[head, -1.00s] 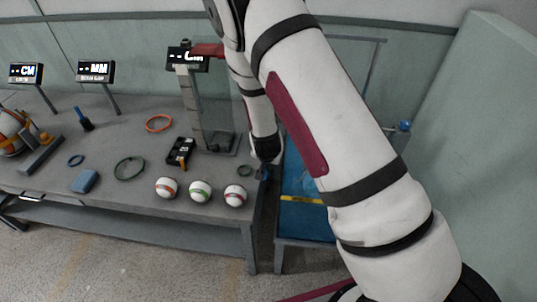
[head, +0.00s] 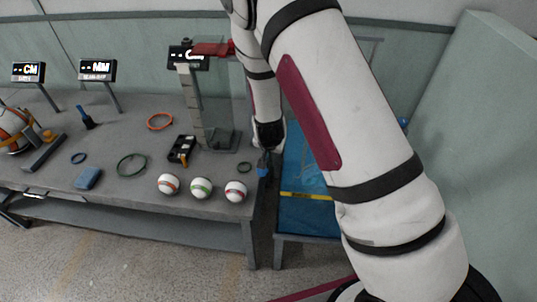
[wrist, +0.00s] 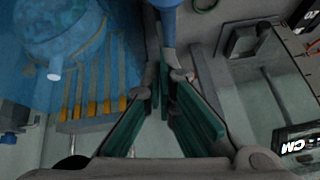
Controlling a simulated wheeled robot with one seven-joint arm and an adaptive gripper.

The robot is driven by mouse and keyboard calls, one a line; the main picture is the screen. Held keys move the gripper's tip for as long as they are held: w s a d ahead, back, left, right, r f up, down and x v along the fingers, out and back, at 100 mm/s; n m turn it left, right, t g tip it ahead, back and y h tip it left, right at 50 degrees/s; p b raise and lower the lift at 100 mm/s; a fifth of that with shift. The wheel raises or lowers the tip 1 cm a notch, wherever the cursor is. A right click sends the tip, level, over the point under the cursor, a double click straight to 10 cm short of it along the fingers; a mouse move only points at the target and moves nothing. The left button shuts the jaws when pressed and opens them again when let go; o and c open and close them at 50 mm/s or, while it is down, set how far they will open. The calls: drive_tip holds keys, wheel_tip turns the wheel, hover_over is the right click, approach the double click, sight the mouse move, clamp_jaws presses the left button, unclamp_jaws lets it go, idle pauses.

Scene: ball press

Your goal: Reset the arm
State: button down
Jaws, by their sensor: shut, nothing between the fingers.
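My gripper (head: 264,160) is at the right end of the grey table in the head view, small and partly dark. In the wrist view my gripper (wrist: 165,85) shows two green-padded fingers, shut with nothing between them. A blue upright piece (wrist: 168,25) lies just beyond the fingertips in the wrist view. I cannot tell whether they touch. My white arm with its dark red panel crosses the right half of the head view and hides part of the blue stand (head: 305,208).
The grey table (head: 130,195) bears striped balls (head: 200,188) along its front edge, several rings (head: 131,165), a black box (head: 181,149) and a tall press (head: 200,100). Two displays (head: 97,70) stand behind. A pale panel (head: 480,150) is at right.

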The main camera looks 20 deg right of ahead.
drive_tip(key=s+a+r, duration=0.2)
drive_tip(key=s+r, duration=0.2)
drive_tip(key=s, duration=0.2)
drive_tip(key=shift+s+a, duration=0.15)
drive_tip(key=shift+s, duration=0.05)
